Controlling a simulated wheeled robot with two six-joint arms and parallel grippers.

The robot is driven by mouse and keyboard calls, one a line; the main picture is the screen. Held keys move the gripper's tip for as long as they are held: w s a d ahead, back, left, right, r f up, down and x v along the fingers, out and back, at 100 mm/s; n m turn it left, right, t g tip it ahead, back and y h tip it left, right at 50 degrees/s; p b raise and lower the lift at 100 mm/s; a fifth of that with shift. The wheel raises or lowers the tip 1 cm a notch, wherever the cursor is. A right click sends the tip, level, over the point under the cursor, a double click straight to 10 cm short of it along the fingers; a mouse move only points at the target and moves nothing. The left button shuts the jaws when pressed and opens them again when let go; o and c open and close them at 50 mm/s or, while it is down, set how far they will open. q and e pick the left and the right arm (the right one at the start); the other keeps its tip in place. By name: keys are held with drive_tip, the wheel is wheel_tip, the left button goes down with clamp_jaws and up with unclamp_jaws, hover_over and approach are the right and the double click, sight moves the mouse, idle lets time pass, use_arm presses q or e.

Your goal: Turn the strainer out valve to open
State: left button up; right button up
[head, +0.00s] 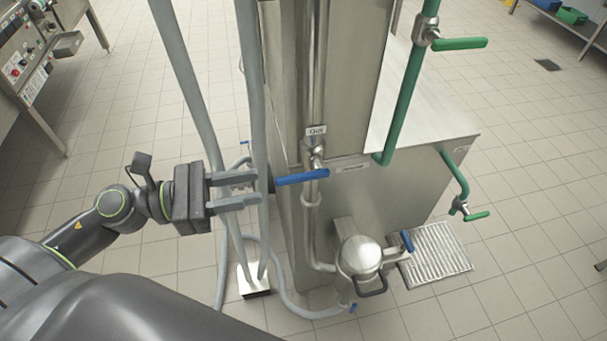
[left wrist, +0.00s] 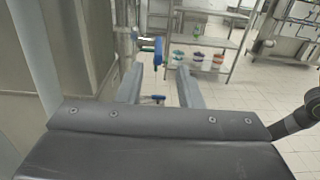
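A blue lever handle (head: 302,177) sits on a valve on the vertical steel pipe, below a small label (head: 316,131) whose text is too small to read surely. A second blue lever (head: 407,240) stands beside the round steel strainer housing (head: 360,254) lower down. I cannot tell for certain which is the strainer out valve. In the left wrist view, a blue handle (left wrist: 158,48) shows ahead between the open fingers. My right gripper is not in view.
Green pipes with green levers (head: 460,43) run on the right of the steel cabinet (head: 430,175). A ribbed drain tray (head: 437,256) lies on the floor. A control panel (head: 25,60) stands far left.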

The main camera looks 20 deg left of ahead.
sight(303, 175)
use_arm(q)
drive_tip(key=shift+p+x, duration=1.25)
drive_tip(key=shift+x, duration=2.35)
drive_tip(key=shift+p+x, duration=0.4)
drive_tip(key=shift+x, duration=1.15)
drive_tip(key=shift+a, duration=0.15)
clamp_jaws()
